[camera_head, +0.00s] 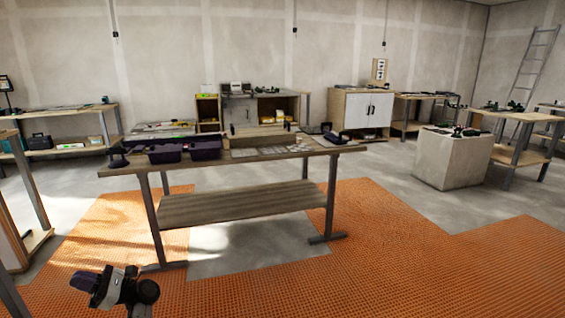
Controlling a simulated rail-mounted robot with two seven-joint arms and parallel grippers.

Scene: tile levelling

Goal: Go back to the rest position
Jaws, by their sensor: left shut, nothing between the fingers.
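My left gripper (86,281) shows at the bottom left of the head view, low in front of the workbench (215,163). Its fingers are shut with nothing between them. It is apart from the bench and touches nothing that I can see. My right gripper is not in view.
The bench carries dark purple bins (165,152) and flat grey tiles (262,151). Orange matting (420,270) covers much of the floor. A concrete block (452,160) stands at the right, a ladder (535,60) behind. The floor right of the bench is open.

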